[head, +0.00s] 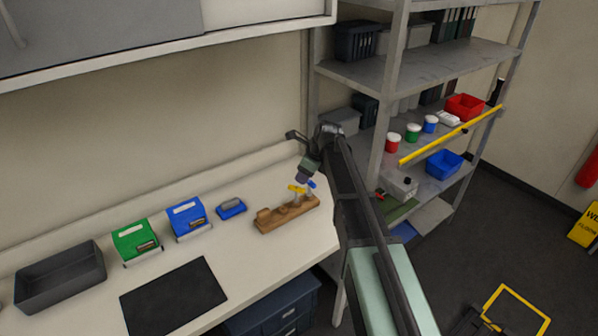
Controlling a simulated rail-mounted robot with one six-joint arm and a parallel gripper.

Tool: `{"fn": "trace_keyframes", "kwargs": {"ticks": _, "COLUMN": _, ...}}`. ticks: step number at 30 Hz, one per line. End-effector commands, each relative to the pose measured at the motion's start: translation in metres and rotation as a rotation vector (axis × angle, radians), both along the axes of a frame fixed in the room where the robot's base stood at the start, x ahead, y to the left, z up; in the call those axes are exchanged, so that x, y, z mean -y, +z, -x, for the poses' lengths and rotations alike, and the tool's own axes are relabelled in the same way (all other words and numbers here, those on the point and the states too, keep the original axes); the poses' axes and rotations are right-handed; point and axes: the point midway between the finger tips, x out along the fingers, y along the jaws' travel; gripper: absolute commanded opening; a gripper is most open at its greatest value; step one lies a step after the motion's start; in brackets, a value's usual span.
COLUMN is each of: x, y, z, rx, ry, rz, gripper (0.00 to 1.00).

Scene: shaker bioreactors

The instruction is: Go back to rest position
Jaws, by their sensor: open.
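My arm reaches up from the bottom right toward the bench's back right. My gripper (304,178) is at the end of the arm, over the right end of a wooden block (287,214) on the bench. Small yellow and blue pieces (299,188) show right at the gripper's tip, above the block. The jaws are small here, and I cannot tell whether they touch these pieces.
The white bench (255,262) carries a black mat (173,296), a grey tray (60,276), green (134,238) and blue (187,217) devices and a small blue item (231,208). A metal shelf (420,64) with a yellow bar (450,136) stands right of my arm.

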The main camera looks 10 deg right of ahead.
Motion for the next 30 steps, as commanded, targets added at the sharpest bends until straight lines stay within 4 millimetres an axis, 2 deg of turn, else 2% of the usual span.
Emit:
{"fn": "trace_keyframes", "kwargs": {"ticks": 1, "x": 0.002, "y": 0.009, "z": 0.002, "rx": 0.0, "ry": -0.001, "rz": 0.0, "gripper": 0.47}}
{"fn": "trace_keyframes", "kwargs": {"ticks": 15, "x": 0.003, "y": 0.006, "z": 0.002, "rx": 0.005, "ry": 0.014, "rz": 0.003, "gripper": 0.47}}
{"fn": "trace_keyframes", "kwargs": {"ticks": 17, "x": 0.002, "y": 0.006, "z": 0.002, "rx": 0.022, "ry": 0.072, "rz": 0.016, "gripper": 0.47}}
{"fn": "trace_keyframes", "kwargs": {"ticks": 20, "x": 0.004, "y": 0.004, "z": 0.01, "rx": 0.08, "ry": 0.314, "rz": 0.087, "gripper": 0.47}}
{"fn": "trace_keyframes", "kwargs": {"ticks": 23, "x": 0.007, "y": 0.0, "z": 0.051, "rx": 0.152, "ry": 0.728, "rz": 0.212, "gripper": 0.47}}
{"fn": "trace_keyframes", "kwargs": {"ticks": 26, "x": 0.003, "y": -0.009, "z": 0.112, "rx": 0.207, "ry": 1.214, "rz": 0.328, "gripper": 0.47}}
{"fn": "trace_keyframes", "kwargs": {"ticks": 27, "x": 0.001, "y": -0.013, "z": 0.138, "rx": 0.223, "ry": 1.404, "rz": 0.363, "gripper": 0.47}}
{"fn": "trace_keyframes", "kwargs": {"ticks": 29, "x": -0.003, "y": -0.018, "z": 0.178, "rx": 0.236, "ry": 1.673, "rz": 0.399, "gripper": 0.47}}
{"fn": "trace_keyframes", "kwargs": {"ticks": 30, "x": -0.005, "y": -0.022, "z": 0.204, "rx": 0.24, "ry": 1.835, "rz": 0.415, "gripper": 0.47}}
